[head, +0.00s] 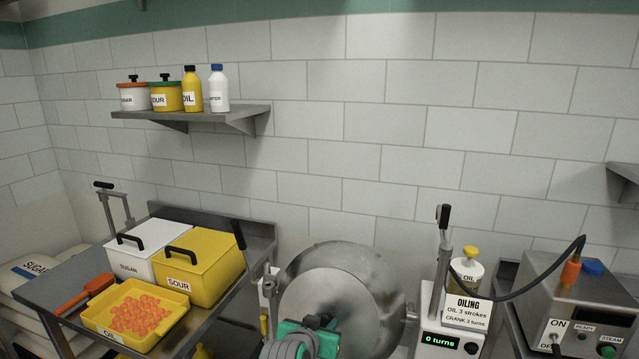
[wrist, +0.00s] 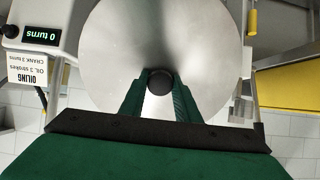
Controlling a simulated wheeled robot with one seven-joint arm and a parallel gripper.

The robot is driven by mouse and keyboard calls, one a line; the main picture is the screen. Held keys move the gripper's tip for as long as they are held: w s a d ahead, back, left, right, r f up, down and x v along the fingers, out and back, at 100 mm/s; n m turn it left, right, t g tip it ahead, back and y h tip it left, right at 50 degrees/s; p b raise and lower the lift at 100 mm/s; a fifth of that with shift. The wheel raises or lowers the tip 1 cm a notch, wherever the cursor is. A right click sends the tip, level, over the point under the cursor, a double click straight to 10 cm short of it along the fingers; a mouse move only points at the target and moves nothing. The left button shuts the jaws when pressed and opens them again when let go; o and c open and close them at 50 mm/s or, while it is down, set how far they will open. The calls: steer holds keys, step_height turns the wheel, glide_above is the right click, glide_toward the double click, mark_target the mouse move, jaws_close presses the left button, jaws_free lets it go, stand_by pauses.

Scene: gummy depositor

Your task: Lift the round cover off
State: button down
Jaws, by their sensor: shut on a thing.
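The round cover (head: 335,290) is a large brushed-metal disc in the lower middle of the head view, in front of a metal drum (head: 385,275). It also fills the upper middle of the wrist view (wrist: 120,50). A dark round knob (wrist: 159,82) stands at its middle. My gripper (wrist: 160,90) has its two green fingers on either side of the knob and is shut on it. In the head view my green gripper body (head: 305,340) hides the lower part of the cover. I cannot tell whether the cover is apart from the drum.
An oiling unit (head: 440,320) reading 0 turns stands right of the drum, with an oil bottle (head: 466,270). A steel control box (head: 580,295) is farther right. A cart at left holds the sugar bin (head: 128,262), sour bin (head: 205,275) and yellow tray (head: 100,318) of orange gummies.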

steer(key=shift+v, duration=0.8)
steer(key=shift+r, duration=0.15)
steer(key=v, duration=0.5)
steer(key=c, duration=2)
jaws_free()
jaws_close()
